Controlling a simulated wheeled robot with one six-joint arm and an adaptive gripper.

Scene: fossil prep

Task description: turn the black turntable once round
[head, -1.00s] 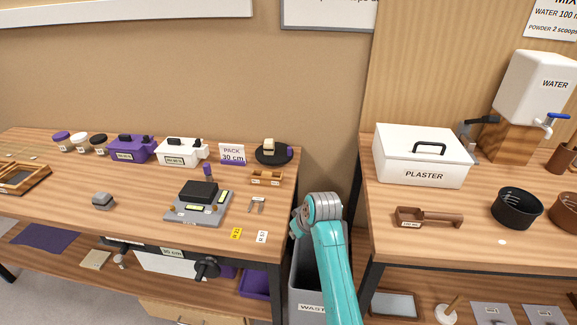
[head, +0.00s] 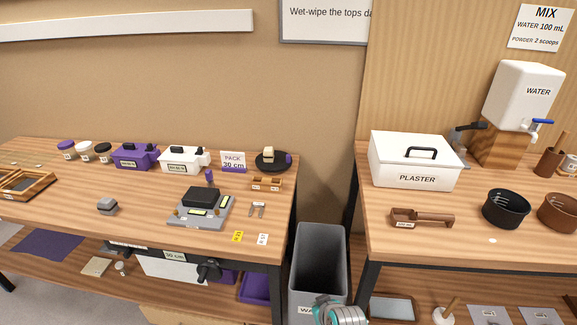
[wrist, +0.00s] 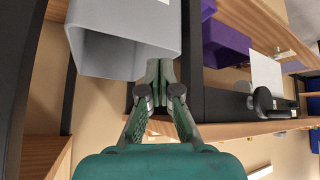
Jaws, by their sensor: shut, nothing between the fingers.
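The black turntable (head: 274,167) is a round dark disc at the back right of the left bench in the head view. A pale block (head: 268,155) stands on it, and a small purple mark or knob (head: 289,159) shows at its right edge. My gripper (wrist: 159,68) shows in the wrist view with its fingers together and nothing between them. It is beside the grey waste bin, low down by the bench edge and well apart from the turntable. In the head view only part of my arm shows at the bottom; the fingers are hidden there.
The grey waste bin (head: 318,255) stands in the gap between the two benches. A scale (head: 199,207) is nearer the front.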

